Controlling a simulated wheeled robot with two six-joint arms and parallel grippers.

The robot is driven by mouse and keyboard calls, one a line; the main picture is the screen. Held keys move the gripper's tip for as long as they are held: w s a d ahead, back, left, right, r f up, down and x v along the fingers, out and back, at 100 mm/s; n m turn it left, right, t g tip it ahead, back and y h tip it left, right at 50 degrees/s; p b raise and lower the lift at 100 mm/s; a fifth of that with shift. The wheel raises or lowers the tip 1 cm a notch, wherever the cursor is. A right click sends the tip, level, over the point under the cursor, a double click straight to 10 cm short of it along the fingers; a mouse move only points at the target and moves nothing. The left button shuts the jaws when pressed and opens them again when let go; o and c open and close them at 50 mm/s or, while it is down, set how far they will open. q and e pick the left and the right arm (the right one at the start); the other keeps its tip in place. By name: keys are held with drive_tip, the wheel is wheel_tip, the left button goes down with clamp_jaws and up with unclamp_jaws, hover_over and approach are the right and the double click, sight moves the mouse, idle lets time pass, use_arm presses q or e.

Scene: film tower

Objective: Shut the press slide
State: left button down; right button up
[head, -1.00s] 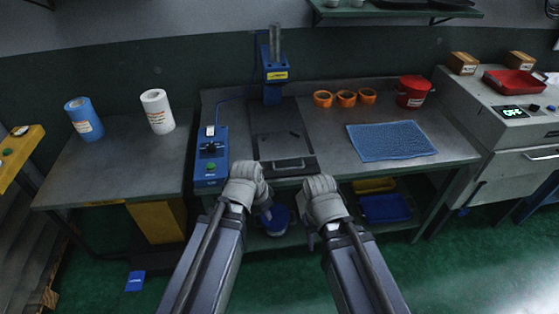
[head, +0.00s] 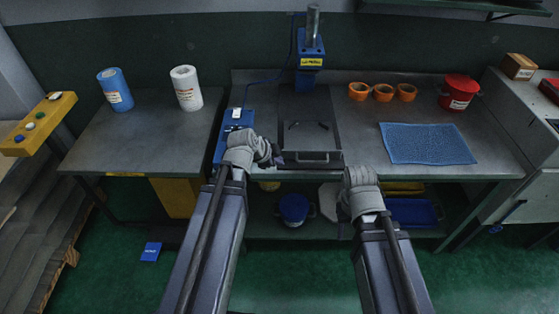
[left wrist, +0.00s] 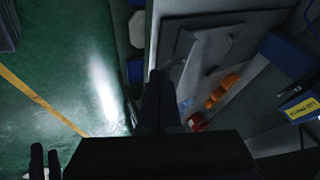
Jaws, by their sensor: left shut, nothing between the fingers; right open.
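The press slide (head: 310,140) is a dark flat plate with a bar handle (head: 313,158) along its front edge. It lies on the bench in front of the blue press (head: 309,60) and extends toward me. My left gripper (head: 277,159) is shut and empty at the slide's front left corner, close beside the handle; touching or apart I cannot tell. In the left wrist view its dark fingers (left wrist: 160,100) point toward the slide plate (left wrist: 205,50). My right gripper (head: 362,182) is open in front of the bench edge, right of the slide, its fingertips mostly hidden.
A blue control box (head: 234,130) stands left of the slide. A blue mat (head: 427,144), several orange rings (head: 382,93) and a red pot (head: 458,92) are to the right. White and blue rolls (head: 186,88) stand on the left table. The bench between slide and mat is clear.

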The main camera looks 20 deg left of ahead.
sight(287, 122)
use_arm(q)
drive_tip(key=b+x, duration=0.6)
drive_tip(key=x, duration=0.3)
drive_tip(key=shift+s+a+b, duration=0.1)
drive_tip(key=shift+b, duration=0.2)
drive_tip(key=w, duration=0.1)
drive_tip(key=w+a, duration=0.1)
drive_tip(key=w, duration=0.1)
drive_tip(key=shift+w+r, duration=0.15)
drive_tip(key=shift+w, duration=0.25)
drive_tip(key=w+a, duration=0.2)
drive_tip(key=w, duration=0.5)
drive_tip(key=w+a, duration=0.2)
drive_tip(key=w, duration=0.5)
drive_tip(key=w+a, duration=0.2)
drive_tip(key=w, duration=0.5)
drive_tip(key=shift+w+a, duration=0.1)
drive_tip(key=shift+w, duration=0.25)
drive_tip(key=shift+w+a+r, duration=0.1)
drive_tip(key=shift+w, duration=0.05)
